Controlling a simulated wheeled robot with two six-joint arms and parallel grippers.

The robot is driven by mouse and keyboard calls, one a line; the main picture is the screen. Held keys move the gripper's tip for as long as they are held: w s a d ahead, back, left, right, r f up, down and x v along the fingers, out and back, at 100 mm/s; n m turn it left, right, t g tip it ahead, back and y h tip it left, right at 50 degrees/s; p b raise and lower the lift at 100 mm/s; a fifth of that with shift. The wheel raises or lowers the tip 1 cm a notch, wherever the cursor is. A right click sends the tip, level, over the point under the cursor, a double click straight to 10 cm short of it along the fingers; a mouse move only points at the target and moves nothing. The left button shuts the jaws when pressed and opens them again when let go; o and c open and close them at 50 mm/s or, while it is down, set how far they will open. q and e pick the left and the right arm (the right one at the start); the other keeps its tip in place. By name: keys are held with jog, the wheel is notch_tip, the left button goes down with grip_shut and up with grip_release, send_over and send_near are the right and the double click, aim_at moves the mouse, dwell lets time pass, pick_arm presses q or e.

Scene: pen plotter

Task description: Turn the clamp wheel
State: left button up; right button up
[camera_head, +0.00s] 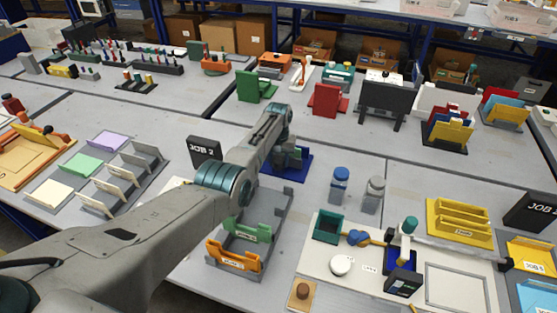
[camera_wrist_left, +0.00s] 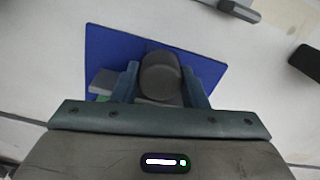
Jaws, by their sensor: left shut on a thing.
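In the left wrist view a dark round knob, which looks like the clamp wheel (camera_wrist_left: 160,76), sits between the two fingers of my left gripper (camera_wrist_left: 160,90). The fingers are shut on its sides. Under it lies a flat blue base (camera_wrist_left: 110,48), with a little grey and green showing at the left. In the head view my left arm reaches over the middle of the table, and the left gripper (camera_head: 289,157) is low over the blue base (camera_head: 300,174). The wheel is hidden there by the gripper. My right gripper is not in view.
A black JOB 2 sign (camera_head: 204,149) stands just left of the wrist. A grey rack with green and orange holders (camera_head: 234,258) is in front. Two jars (camera_head: 340,185) stand to the right. A red stand (camera_head: 327,100) and a green stand (camera_head: 256,87) are behind.

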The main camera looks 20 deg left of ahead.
aim_at(279, 160)
pick_arm(q)
jog(key=o, duration=1)
jog(key=shift+c, duration=0.2)
notch_tip(279, 160, up, 11)
jog(key=shift+b, duration=0.4)
jog(key=shift+f, duration=0.2)
